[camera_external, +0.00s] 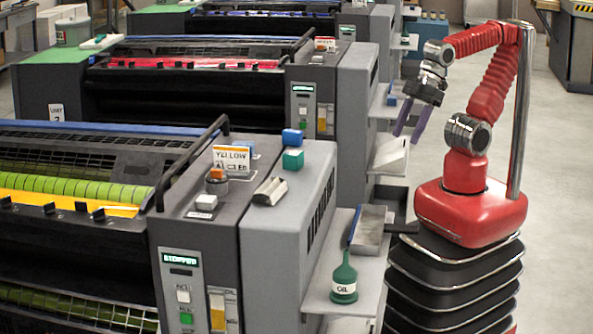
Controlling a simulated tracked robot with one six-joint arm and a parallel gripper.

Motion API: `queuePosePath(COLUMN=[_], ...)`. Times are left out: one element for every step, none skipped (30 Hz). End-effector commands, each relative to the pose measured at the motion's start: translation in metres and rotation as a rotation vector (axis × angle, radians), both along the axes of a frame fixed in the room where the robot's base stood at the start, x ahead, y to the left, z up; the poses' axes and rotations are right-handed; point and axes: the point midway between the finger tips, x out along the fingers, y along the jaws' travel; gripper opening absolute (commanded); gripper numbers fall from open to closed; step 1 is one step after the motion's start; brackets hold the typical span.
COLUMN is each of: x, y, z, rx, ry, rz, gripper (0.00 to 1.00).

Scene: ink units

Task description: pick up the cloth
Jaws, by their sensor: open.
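No cloth can be made out for certain. A pale, folded-looking piece (389,156) lies on a side shelf of the middle unit, and it may be the cloth. My gripper (407,137) hangs just above and to the right of this piece, pointing down. Its two purplish fingers are apart, with nothing seen between them. The fingers appear apart from the pale piece, but the depth between them is hard to tell.
A green oil bottle (344,281) stands on the nearest unit's side shelf (322,300), beside a grey metal tray (369,229).

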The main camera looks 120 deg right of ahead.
Motion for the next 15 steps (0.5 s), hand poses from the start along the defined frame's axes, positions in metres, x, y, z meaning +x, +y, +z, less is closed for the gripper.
queuePosePath(x=[0.0,0.0,0.0,0.0,0.0,0.0,0.0,0.0,0.0,0.0,0.001,0.003,0.005,0.008,0.014], y=[0.0,0.0,0.0,0.0,0.0,0.0,0.0,0.0,0.0,0.0,0.0,0.001,0.002,0.004,0.006], z=[0.0,0.0,0.0,0.0,0.0,0.0,0.0,0.0,0.0,0.0,0.0,0.001,0.002,0.002,0.004], rx=[0.0,0.0,0.0,0.0,0.0,0.0,0.0,0.0,0.0,0.0,0.002,0.004,0.009,0.014,0.022], ry=[0.0,0.0,0.0,0.0,0.0,0.0,0.0,0.0,0.0,0.0,-0.001,-0.005,-0.009,-0.015,-0.027], rz=[0.0,0.0,0.0,0.0,0.0,0.0,0.0,0.0,0.0,0.0,0.001,0.002,0.005,0.008,0.012], gripper=[0.55,0.57,0.6,0.61,0.61,0.61,0.61,0.61,0.61,0.61,0.61,0.61,0.61,0.61,0.61])
